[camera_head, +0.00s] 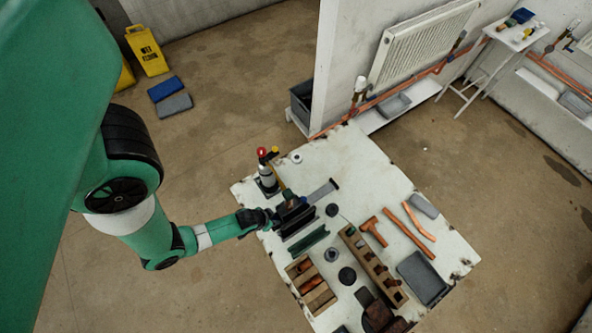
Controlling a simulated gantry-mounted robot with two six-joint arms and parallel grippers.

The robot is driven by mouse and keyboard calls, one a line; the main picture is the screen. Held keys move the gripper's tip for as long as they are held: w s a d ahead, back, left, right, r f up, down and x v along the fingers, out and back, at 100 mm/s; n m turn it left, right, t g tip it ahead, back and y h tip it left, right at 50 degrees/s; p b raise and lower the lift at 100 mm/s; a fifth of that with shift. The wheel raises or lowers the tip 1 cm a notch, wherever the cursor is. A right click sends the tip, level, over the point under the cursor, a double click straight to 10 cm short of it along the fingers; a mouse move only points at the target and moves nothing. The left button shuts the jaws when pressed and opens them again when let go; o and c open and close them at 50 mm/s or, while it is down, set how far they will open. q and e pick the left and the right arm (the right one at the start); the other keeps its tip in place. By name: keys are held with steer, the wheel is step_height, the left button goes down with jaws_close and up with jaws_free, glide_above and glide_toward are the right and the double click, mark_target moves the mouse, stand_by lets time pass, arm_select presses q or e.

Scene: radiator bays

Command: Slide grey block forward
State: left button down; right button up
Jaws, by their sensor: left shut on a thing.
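My left gripper (287,211) is over the left part of the worn white table, its arm coming in from the left. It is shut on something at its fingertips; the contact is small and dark. A flat grey block (323,191) extends from just beyond the fingertips toward the upper right and appears to be the thing held. Its near end is hidden by the gripper. A separate grey block (424,206) lies flat near the table's right edge, well apart from the gripper. My right gripper is not in view.
The white table (350,160) has clear room at its far end. Dark green pieces (308,240), wooden holders (371,262), copper pipe (410,230) and a dark tray (422,277) crowd the near side. A radiator (425,43) hangs beyond.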

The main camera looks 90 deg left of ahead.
arm_select(q)
steer(key=c, duration=0.5)
jaws_free()
steer(key=shift+s+d, duration=0.15)
steer(key=shift+s, duration=0.1)
steer(key=shift+r, duration=0.2)
steer(key=p+v, duration=0.3)
steer(key=v, duration=0.8)
